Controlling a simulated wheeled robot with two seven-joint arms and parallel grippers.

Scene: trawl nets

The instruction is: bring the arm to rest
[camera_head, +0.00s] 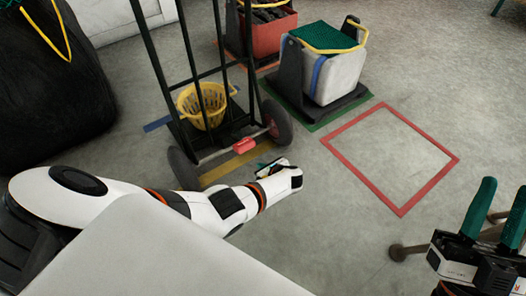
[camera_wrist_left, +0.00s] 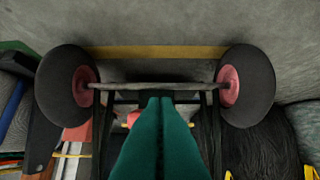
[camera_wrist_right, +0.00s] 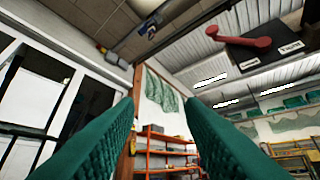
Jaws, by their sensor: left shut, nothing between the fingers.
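My left arm (camera_head: 150,200) reaches in from the left in the head view, stretched out low toward the hand truck. Its gripper (camera_head: 268,170) is small there, near the truck's lower end. In the left wrist view the green fingers (camera_wrist_left: 160,130) are pressed together with nothing between them, in front of the truck's axle and two wheels. My right gripper (camera_head: 497,212) is at the right edge of the head view, its green fingers pointing up and apart. In the right wrist view its fingers (camera_wrist_right: 160,130) are wide apart and empty, facing the wall and ceiling.
A black hand truck (camera_head: 193,75) stands ahead with a yellow basket (camera_head: 203,105) and a red object (camera_head: 244,145) by its base. A red-outlined floor square (camera_head: 350,180) is empty. A white bin (camera_head: 336,75) and a red crate (camera_head: 272,35) stand behind. A black bag (camera_head: 45,100) is at left.

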